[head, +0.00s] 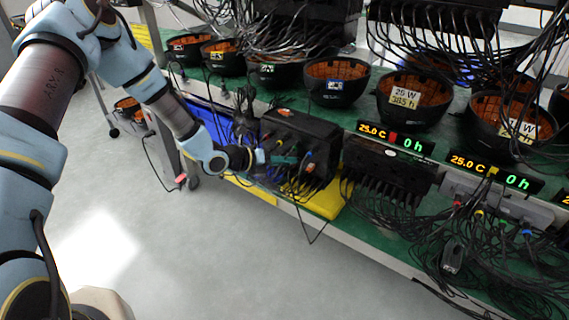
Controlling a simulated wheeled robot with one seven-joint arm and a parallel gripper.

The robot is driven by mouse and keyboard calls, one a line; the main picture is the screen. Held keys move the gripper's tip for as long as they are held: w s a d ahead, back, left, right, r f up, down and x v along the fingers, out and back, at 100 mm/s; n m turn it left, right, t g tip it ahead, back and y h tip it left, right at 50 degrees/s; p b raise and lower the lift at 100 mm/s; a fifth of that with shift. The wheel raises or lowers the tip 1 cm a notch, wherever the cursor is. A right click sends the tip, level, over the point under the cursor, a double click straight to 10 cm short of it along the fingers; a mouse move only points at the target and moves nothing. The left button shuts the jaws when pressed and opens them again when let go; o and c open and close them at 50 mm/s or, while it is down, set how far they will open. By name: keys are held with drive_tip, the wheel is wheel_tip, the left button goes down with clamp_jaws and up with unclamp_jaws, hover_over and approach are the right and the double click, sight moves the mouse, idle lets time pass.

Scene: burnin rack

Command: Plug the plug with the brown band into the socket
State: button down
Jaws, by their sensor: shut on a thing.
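My gripper (262,158) reaches in from the left, low over the green shelf, at the left side of a black box (318,134). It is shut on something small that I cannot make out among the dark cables. Several cables and small coloured plugs crowd the front of this box. I cannot pick out a brown band on any plug, nor tell which socket is free. A black strip (385,172) with a row of cables along its front stands to the right. A grey strip (540,214) with coloured plugs is farther right.
Several black bowls with orange insides, one of them a labelled bowl (400,112), line the shelf behind. Displays (395,138) stand above the strips. A yellow mat (325,203) lies under the cables. Loose cables hang over the front edge. The grey floor (200,260) in front is clear.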

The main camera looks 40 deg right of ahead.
drive_tip(key=c, duration=0.8)
unclamp_jaws()
drive_tip(key=shift+o, duration=0.2)
drive_tip(key=b+v, duration=0.1)
drive_tip(key=v, duration=0.9)
drive_tip(key=shift+a, duration=0.35)
drive_tip(key=shift+w+r, duration=0.1)
drive_tip(key=shift+r, duration=0.05)
